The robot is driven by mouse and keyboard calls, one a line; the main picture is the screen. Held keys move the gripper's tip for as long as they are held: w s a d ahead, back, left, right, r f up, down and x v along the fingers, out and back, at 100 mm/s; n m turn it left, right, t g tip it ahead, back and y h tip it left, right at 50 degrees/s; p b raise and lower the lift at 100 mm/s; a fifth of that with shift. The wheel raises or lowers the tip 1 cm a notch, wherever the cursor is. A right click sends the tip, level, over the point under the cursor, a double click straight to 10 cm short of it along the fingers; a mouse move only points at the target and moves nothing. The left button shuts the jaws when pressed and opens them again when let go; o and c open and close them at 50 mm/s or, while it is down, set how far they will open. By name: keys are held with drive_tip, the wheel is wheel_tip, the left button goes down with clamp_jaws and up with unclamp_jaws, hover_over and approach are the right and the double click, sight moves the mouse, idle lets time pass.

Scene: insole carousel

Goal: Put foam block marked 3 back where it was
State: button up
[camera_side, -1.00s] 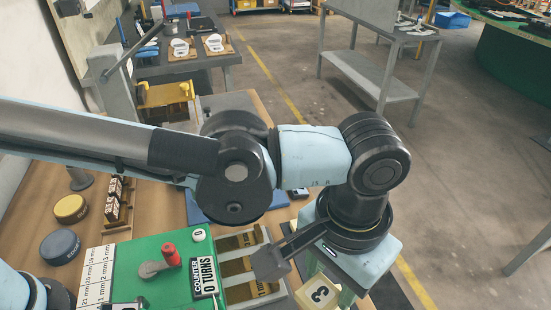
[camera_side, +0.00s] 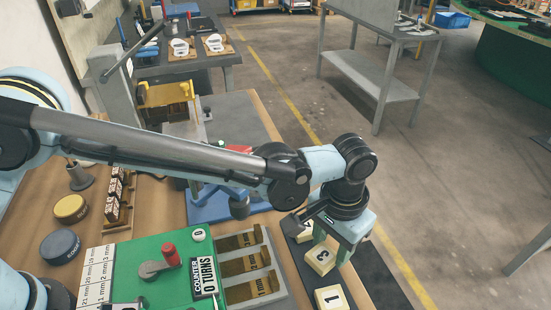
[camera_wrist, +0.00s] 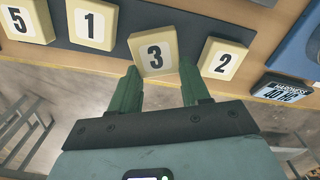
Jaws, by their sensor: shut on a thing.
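Foam block 3 (camera_side: 319,260) is a cream block with a black 3 on a white face. It is between block 1 (camera_side: 331,298) and block 2 over the dark strip (camera_side: 372,283). My gripper (camera_side: 332,250) is shut on block 3, with its green fingers at the block's sides. In the wrist view, block 3 (camera_wrist: 154,50) sits between my fingertips (camera_wrist: 158,75), slightly turned, with block 1 (camera_wrist: 94,23) to its left and block 2 (camera_wrist: 221,60) to its right. I cannot tell whether block 3 touches the strip.
Block 5 (camera_wrist: 27,23) lies beyond block 1. A hardness label (camera_wrist: 283,89) is right of block 2. The green counter box (camera_side: 140,255) and a grey tray with compartments (camera_side: 245,262) stand left of the blocks. The bench edge is close to the strip.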

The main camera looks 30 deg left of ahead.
drive_tip(key=shift+f, duration=0.75)
drive_tip(key=shift+f, duration=0.1)
drive_tip(key=o, duration=1.1)
wheel_tip(320, 180, up, 12)
drive_tip(key=shift+r, duration=0.2)
